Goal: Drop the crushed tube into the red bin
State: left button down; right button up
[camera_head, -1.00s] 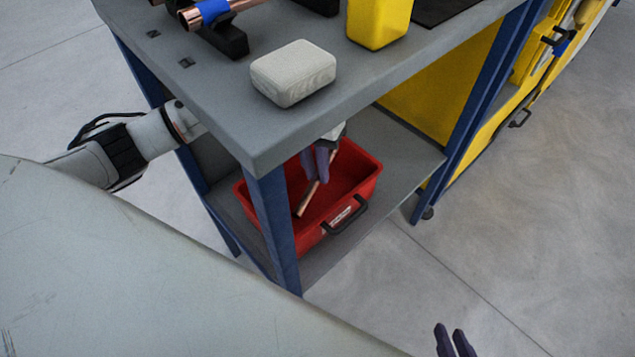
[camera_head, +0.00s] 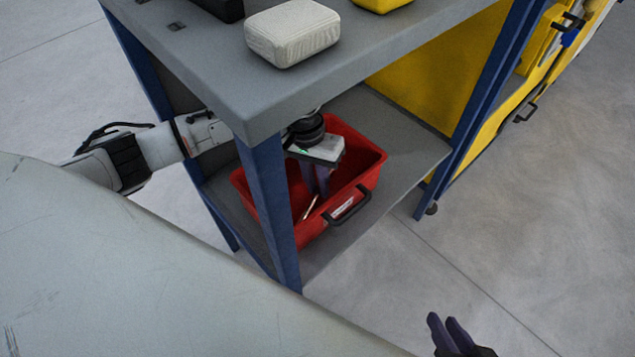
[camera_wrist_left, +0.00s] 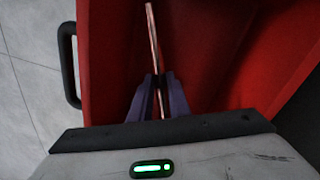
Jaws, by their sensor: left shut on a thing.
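The red bin (camera_head: 370,178) stands on the lower shelf of the grey bench, its black handle facing front. My left gripper (camera_head: 318,192) reaches under the bench top and points down into the bin. Its purple fingers are shut on the copper tube (camera_head: 311,207), a thin rod whose end shows beside them. In the left wrist view, the tube (camera_wrist_left: 152,30) sticks out from between the fingers (camera_wrist_left: 160,85), with the bin's red walls (camera_wrist_left: 215,45) around it. The part between the fingers is hidden. My right gripper (camera_head: 446,330) is at the bottom edge, empty, its two fingers close together.
The bench top (camera_head: 215,70) overhangs the bin, and a blue leg (camera_head: 268,205) stands in front of its left side. A white block (camera_head: 292,33) lies on the top. A yellow panel (camera_head: 430,80) closes the back. Shelf room is free right of the bin.

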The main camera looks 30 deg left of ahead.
pick_arm(q)
jog(key=shift+f, duration=0.5)
pick_arm(e)
jog(key=shift+d+r, duration=0.15)
jog(key=shift+r, duration=0.05)
pick_arm(q)
jog(key=c, duration=1.7)
grip_release()
jog(key=shift+o, duration=0.2)
pick_arm(e)
jog(key=shift+f, duration=0.1)
